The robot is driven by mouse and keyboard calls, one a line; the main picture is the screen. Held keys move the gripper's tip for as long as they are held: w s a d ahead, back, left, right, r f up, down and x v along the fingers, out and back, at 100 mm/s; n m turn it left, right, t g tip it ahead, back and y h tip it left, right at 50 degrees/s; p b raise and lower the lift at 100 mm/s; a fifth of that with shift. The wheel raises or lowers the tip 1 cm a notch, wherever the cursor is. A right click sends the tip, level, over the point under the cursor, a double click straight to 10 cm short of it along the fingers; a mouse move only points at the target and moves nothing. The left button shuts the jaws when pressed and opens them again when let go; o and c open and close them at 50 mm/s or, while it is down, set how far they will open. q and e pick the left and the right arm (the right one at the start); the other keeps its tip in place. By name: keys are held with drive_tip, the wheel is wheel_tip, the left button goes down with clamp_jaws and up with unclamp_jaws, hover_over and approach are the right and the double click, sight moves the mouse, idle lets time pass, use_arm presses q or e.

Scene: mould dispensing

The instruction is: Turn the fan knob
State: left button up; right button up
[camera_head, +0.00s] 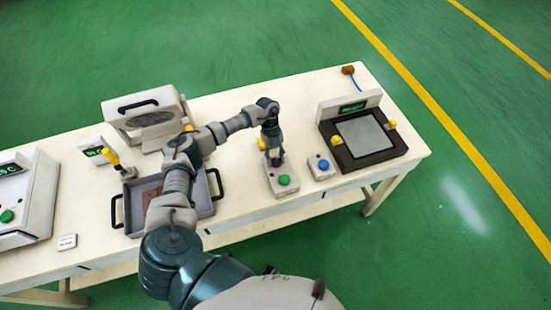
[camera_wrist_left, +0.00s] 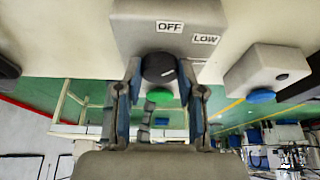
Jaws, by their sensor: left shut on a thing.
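The fan knob (camera_wrist_left: 158,67) is a dark round knob with a pale mark, on a light grey control box (camera_wrist_left: 180,22) with OFF and LOW labels. The box also shows in the head view (camera_head: 284,189), with a green button (camera_head: 284,180) that appears below the knob in the wrist view. My left gripper (camera_head: 275,158) reaches down over the box, its fingers on both sides of the knob and shut on it. In the head view the gripper hides the knob. The fan unit (camera_head: 148,114), a grey box with a black handle, stands at the back left. My right gripper is out of view.
A small box with a blue button (camera_head: 323,165) stands close right of the control box. Further right is a black-framed plate device (camera_head: 362,135). A grey tray (camera_head: 205,203) lies left, partly under my arm. A green-button machine (camera_head: 25,195) stands far left.

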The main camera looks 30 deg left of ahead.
use_arm(q)
drive_tip(key=shift+w+a+r, duration=0.1)
drive_tip(key=shift+w+r, duration=0.05)
idle(0.3)
drive_tip(key=o, duration=1.1)
drive_tip(key=v, duration=1.1)
drive_tip(key=shift+w+a+r, duration=0.15)
drive_tip(key=shift+w+r, duration=0.1)
drive_tip(key=shift+r, duration=0.05)
